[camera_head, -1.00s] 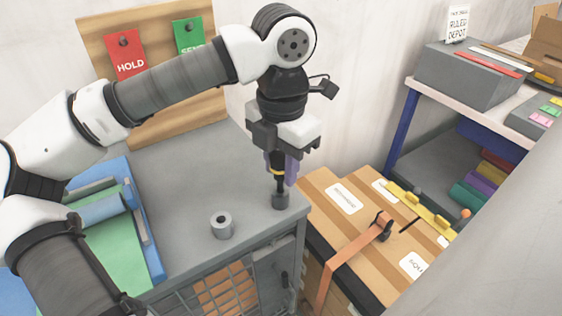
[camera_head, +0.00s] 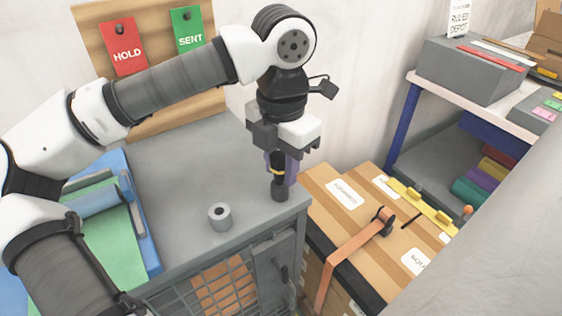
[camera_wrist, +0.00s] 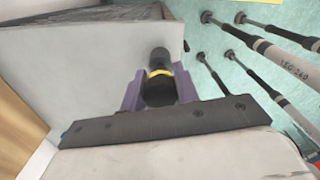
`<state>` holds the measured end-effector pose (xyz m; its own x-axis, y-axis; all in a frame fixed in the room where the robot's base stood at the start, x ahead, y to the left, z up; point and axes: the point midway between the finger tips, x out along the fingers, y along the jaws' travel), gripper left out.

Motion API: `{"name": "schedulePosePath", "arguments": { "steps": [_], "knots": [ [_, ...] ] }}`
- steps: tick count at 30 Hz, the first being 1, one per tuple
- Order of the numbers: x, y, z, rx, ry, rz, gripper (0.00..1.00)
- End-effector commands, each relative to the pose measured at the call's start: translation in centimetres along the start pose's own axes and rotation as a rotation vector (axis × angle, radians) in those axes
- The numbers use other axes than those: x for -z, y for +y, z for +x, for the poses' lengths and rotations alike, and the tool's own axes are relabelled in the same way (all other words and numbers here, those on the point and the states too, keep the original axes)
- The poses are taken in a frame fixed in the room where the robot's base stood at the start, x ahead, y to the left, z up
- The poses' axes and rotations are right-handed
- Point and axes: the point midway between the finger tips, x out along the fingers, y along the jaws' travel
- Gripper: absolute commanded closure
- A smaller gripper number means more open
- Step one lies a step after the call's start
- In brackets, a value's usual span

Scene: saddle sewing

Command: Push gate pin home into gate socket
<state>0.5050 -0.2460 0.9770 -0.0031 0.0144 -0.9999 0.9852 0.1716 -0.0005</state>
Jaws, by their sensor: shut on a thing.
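My gripper (camera_head: 281,170), with purple fingers, is shut on the gate pin (camera_head: 277,168), a black upright pin with a yellow band. The pin and fingers also show in the wrist view, with the pin (camera_wrist: 159,78) between the two purple fingers. The pin's lower end meets a short dark grey cylinder, apparently the gate socket (camera_head: 280,193), standing near the front right corner of the grey cabinet top. The pin looks upright and in line with it. How deep the tip sits inside is hidden.
A grey hollow ring (camera_head: 219,216) stands on the cabinet top (camera_head: 180,180) to the left. A blue tray (camera_head: 148,250) lies farther left. Wooden boxes (camera_head: 345,220) with an orange strap stand right of the cabinet, beside a shelf (camera_head: 462,103).

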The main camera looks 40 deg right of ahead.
Motion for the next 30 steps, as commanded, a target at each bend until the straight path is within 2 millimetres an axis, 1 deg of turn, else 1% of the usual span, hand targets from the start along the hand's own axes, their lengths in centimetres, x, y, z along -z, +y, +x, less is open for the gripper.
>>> {"name": "schedulePosePath", "arguments": {
  "steps": [17,22,23,27,28,30],
  "knots": [
    [0.0,0.0,1.4,0.0,0.001,0.0,1.0],
    [0.0,0.0,1.3,0.0,0.001,0.0,1.0],
    [0.0,0.0,1.3,0.0,0.001,0.0,0.66],
    [0.0,0.0,1.3,0.0,0.001,0.0,0.47],
    [0.0,0.0,1.3,0.0,0.001,0.0,0.44],
    [0.0,0.0,1.3,0.0,0.001,0.0,0.44]
  ]
}}
